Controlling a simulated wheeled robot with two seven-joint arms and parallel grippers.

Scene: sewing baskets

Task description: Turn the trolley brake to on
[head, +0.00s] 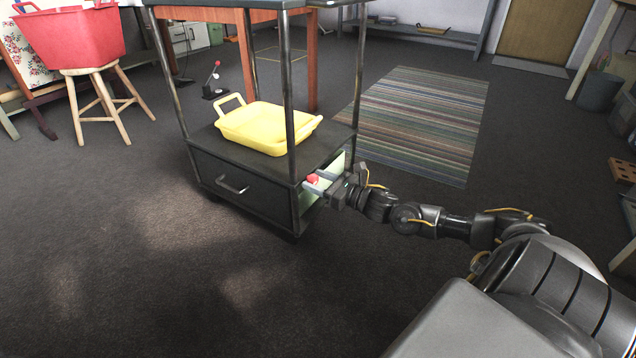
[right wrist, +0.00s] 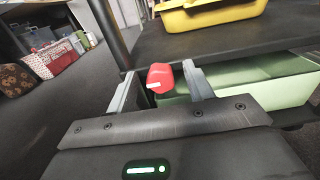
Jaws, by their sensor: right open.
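The trolley (head: 240,150) is a dark metal frame with a lower shelf and a handled drawer front below it. A red knob (head: 313,179), which looks like the brake handle, sits at the trolley's right end, below shelf level. It also shows in the right wrist view (right wrist: 160,77) with a small white mark on it. My right gripper (head: 319,181) is open, with one finger on each side of the knob. The knob appears closer to the right finger in the wrist view; I cannot tell whether they touch. The knob's lower part and mount are hidden. My left gripper is out of view.
A yellow tray (head: 265,127) lies on the trolley's lower shelf. A pale green surface (right wrist: 248,84) is beside the knob under the shelf. A red-knobbed lever (head: 214,75) stands on the floor behind. A striped rug (head: 425,115) lies beyond; the front-left floor is clear.

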